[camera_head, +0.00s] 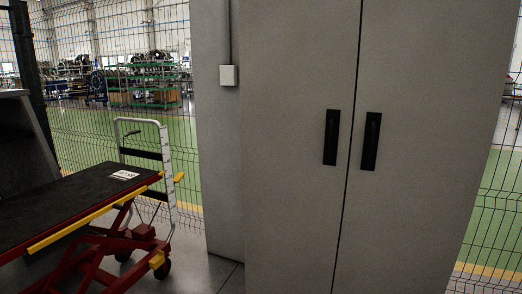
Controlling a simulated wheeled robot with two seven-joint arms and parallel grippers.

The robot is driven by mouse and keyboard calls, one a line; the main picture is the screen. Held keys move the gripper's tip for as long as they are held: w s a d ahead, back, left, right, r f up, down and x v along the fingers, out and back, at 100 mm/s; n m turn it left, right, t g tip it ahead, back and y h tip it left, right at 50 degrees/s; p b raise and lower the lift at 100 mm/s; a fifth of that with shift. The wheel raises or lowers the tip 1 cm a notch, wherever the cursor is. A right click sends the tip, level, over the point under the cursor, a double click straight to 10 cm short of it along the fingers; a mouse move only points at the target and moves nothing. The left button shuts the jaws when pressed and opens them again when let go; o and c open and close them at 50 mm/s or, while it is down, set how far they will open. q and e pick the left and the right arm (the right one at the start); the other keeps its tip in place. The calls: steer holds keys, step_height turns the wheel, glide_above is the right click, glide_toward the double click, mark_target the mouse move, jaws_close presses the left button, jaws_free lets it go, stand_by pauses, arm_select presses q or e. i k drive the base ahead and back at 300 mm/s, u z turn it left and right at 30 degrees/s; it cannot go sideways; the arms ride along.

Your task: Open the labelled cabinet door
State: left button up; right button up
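A tall grey cabinet with two doors fills the middle and right of the head view. Its left door (290,190) and right door (415,200) are both shut, with a thin dark seam between them. The left door has a black upright handle (331,137) near the seam. The right door has a matching black handle (371,141). I see no readable label on either door; the cabinet's top and bottom are outside the picture. Neither of my grippers is in view.
A red lift cart (80,205) with a black top, yellow edge and grey push handle stands at the left. A grey column with a small white box (228,75) adjoins the cabinet. Wire mesh fencing (95,130) runs behind. Some grey floor shows between cart and cabinet.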

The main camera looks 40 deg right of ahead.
mark_target(299, 59)
steer(key=z, duration=0.1)
steer(key=i, duration=1)
steer(key=z, duration=1.55)
steer(key=i, duration=0.95)
steer(key=z, duration=1)
